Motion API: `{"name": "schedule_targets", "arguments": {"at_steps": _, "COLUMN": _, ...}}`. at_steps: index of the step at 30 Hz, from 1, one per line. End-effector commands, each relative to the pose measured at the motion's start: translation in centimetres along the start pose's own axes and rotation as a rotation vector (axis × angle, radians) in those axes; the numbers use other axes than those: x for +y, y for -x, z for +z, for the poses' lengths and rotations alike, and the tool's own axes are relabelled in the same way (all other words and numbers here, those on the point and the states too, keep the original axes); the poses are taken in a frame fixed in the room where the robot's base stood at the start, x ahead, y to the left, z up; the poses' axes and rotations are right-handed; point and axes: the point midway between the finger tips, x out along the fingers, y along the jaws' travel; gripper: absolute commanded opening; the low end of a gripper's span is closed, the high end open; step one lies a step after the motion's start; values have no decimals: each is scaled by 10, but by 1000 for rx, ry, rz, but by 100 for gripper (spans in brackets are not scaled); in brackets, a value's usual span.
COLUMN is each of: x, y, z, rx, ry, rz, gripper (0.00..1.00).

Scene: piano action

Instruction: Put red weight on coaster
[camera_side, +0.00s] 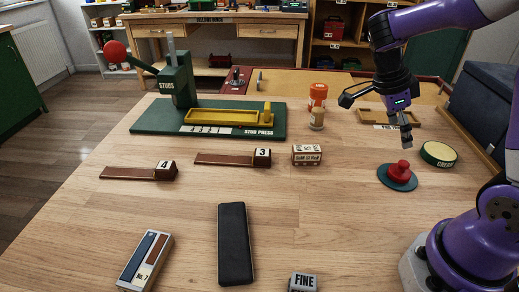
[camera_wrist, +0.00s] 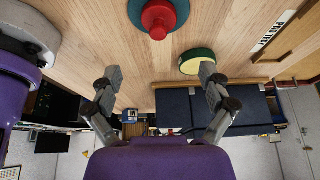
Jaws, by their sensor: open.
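The red weight (camera_side: 402,168), a small piece with a knob on top, stands upright on a flat round teal coaster (camera_side: 384,181) at the right of the table. In the wrist view the red weight (camera_wrist: 157,17) is at the top edge, over the teal coaster (camera_wrist: 183,9), whose far part is cut off. My gripper (camera_side: 377,122) is open and empty, above the table and behind the weight, apart from it. In the wrist view my gripper (camera_wrist: 160,73) has its fingers spread wide with nothing between them.
A round green-rimmed tin (camera_side: 438,154) stands right of the coaster. A wooden tray (camera_side: 390,117) lies behind, with an orange jar (camera_side: 318,95) to its left. A small labelled box (camera_side: 307,155), a green stud press (camera_side: 150,118) and a black bar (camera_side: 235,245) lie left.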

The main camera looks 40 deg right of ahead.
Motion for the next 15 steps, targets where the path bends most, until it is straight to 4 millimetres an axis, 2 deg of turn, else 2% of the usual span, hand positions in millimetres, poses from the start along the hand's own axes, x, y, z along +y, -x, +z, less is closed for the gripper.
{"name": "schedule_targets", "arguments": {"at_steps": 5, "x": 0, "y": 20, "z": 1, "rx": -8, "ry": 27, "rz": -9, "gripper": 91}}
{"name": "schedule_targets", "arguments": {"at_steps": 8, "x": 5, "y": 33, "z": 4, "rx": -52, "ry": 209, "rz": -68, "gripper": 91}}
{"name": "schedule_targets", "arguments": {"at_steps": 11, "x": 16, "y": 50, "z": 12, "rx": -118, "ry": 590, "rz": -210, "gripper": 91}}
{"name": "schedule_targets", "arguments": {"at_steps": 15, "x": 46, "y": 75, "z": 32, "rx": -150, "ry": 1249, "rz": -508, "gripper": 91}}
